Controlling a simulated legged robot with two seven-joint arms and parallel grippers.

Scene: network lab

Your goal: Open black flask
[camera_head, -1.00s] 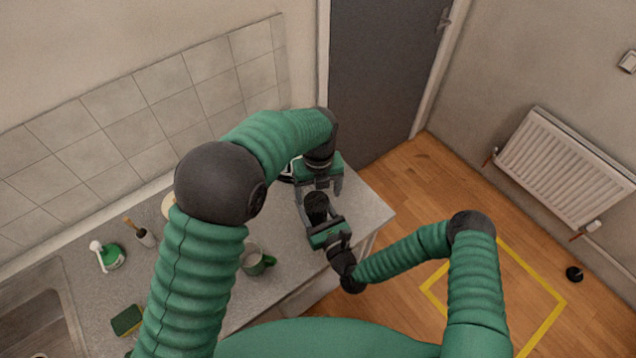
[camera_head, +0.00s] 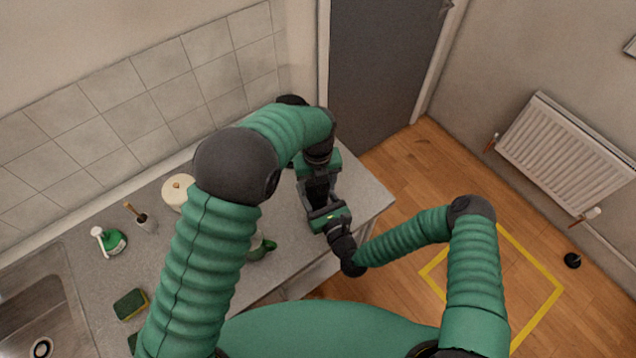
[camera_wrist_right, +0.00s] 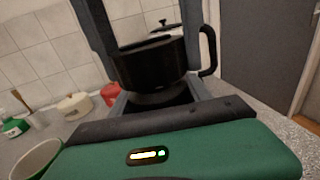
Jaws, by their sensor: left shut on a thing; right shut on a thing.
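The black flask (camera_head: 318,194) is between my two grippers above the right end of the counter, mostly hidden by them in the head view. My left gripper (camera_head: 319,186) reaches down from the far side and is shut on its upper part. My right gripper (camera_head: 323,208) comes from the near side and is shut on it lower down. In the right wrist view, a wide black body (camera_wrist_right: 150,65) fills the space between the upright fingers, and a dark loop handle shows at right. I cannot make out a seam between lid and flask.
A green mug (camera_head: 262,246) is partly behind my left arm. A cream lidded pot (camera_head: 178,192), a green bottle (camera_head: 113,241), a brush (camera_head: 140,217) and a sponge (camera_head: 130,304) stand further left, near the sink (camera_head: 40,325). A red item (camera_wrist_right: 110,93) shows in the wrist view.

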